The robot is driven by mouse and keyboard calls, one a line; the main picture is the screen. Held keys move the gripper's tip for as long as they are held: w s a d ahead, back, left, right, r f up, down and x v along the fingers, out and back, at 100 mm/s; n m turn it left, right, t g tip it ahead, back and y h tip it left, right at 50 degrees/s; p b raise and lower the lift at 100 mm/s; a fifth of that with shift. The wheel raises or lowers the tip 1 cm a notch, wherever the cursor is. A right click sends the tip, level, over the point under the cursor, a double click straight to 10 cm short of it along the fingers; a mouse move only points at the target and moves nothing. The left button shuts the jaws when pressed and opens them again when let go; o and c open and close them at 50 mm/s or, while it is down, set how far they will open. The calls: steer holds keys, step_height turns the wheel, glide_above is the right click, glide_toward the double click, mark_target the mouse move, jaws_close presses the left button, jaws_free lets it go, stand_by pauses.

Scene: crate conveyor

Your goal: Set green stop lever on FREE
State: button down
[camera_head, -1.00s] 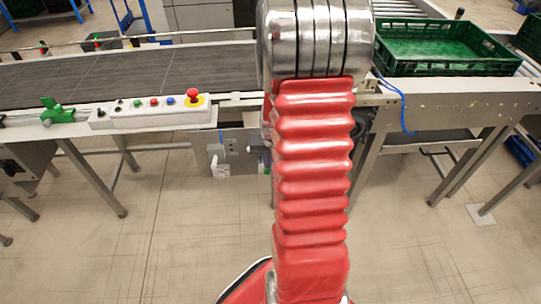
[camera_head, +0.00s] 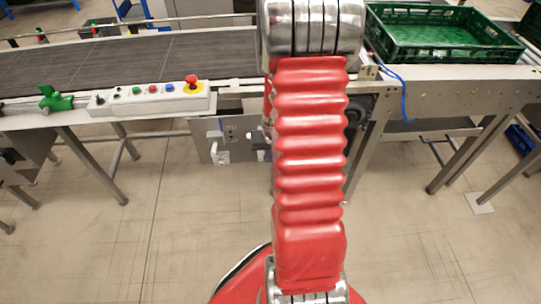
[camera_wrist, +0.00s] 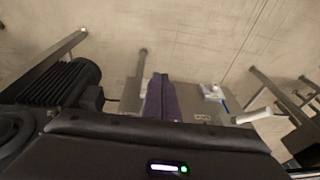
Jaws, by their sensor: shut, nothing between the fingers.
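The green stop lever (camera_head: 55,99) is a green fitting on the conveyor's near edge, at the left of the head view, just left of the white button box. It is small, and no FREE mark can be read, so its setting cannot be told. My gripper (camera_wrist: 161,88) shows in the wrist view as two purplish fingers close together, shut and empty, in front of a dark body with a lit indicator. In the head view my red arm hides the gripper. The lever does not show in the wrist view.
The button box (camera_head: 150,98) has coloured buttons and a red emergency knob. A dark belt (camera_head: 130,58) runs behind it. A green crate (camera_head: 445,45) stands at the right. A grey plate (camera_head: 230,143) hangs below the conveyor. Frame legs stand left and right; floor is clear between.

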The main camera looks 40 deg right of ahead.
steer(key=shift+r, duration=0.1)
steer(key=s+a+r, duration=0.5)
steer(key=s+r, duration=0.3)
steer(key=r, duration=0.1)
steer(key=shift+s, duration=0.2)
stand_by(0.7)
stand_by(0.8)
steer(key=s+a+r+n+t+y, duration=0.1)
steer(key=a+r+n+t, duration=0.2)
steer(key=a+r+n, duration=0.5)
steer(key=a+r, duration=1.3)
steer(key=a, duration=0.2)
steer(key=shift+s+a, duration=0.2)
steer(key=shift+a, duration=0.15)
